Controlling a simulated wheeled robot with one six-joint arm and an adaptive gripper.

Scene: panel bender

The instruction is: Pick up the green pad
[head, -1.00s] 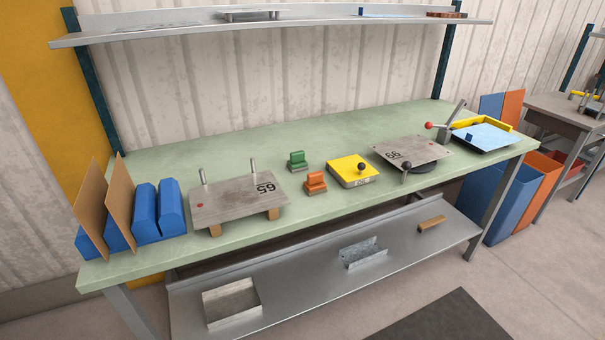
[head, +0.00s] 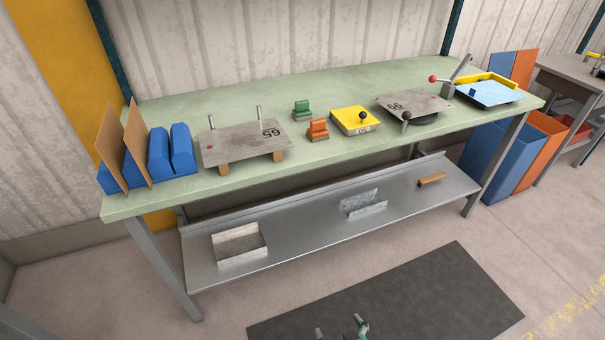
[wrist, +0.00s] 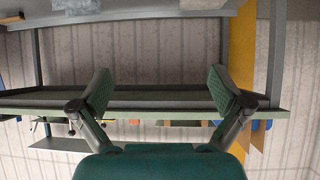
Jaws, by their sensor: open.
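The green pad (head: 302,109) is a small stepped green block on a grey base. It stands on the pale green workbench (head: 300,82), behind an orange pad (head: 317,130) of similar shape. My gripper (head: 342,328) shows at the bottom edge of the head view, over the dark floor mat and well in front of the bench. In the wrist view my gripper (wrist: 160,90) has its two fingers wide apart with nothing between them. The wrist view shows the bench upside down, and I cannot make out the green pad there.
The mat (head: 440,290) is clear.

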